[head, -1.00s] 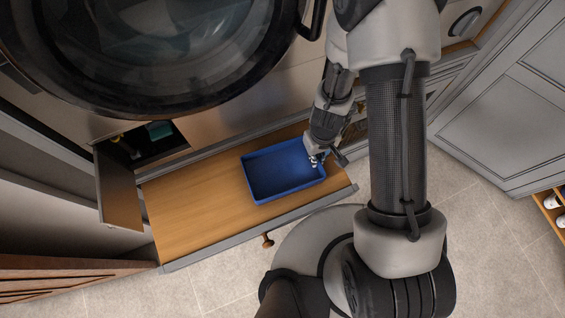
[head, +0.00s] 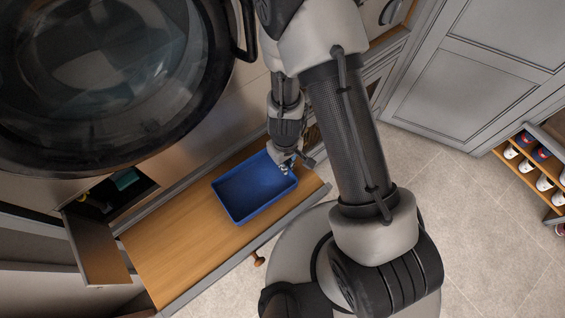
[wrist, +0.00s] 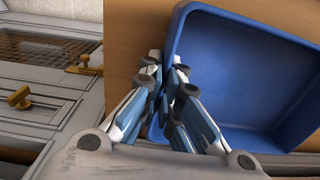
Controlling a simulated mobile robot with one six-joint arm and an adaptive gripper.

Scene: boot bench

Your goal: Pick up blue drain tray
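The blue drain tray (head: 250,190) is a shallow open rectangular tray, empty inside. In the head view it is over the pulled-out wooden shelf (head: 180,240), toward its right end; I cannot tell whether it is raised off the wood. My gripper (head: 287,168) is at the tray's right rim. In the wrist view the tray (wrist: 245,75) fills the right side, and my gripper (wrist: 167,75) has one finger on each side of its left wall, closed on it. The wall between the fingers is partly hidden.
A round-doored machine (head: 100,80) stands above the shelf. A small open compartment with a hinged door (head: 97,247) is left of the shelf. A shoe rack (head: 540,170) stands at the far right. The tiled floor (head: 460,220) between is clear.

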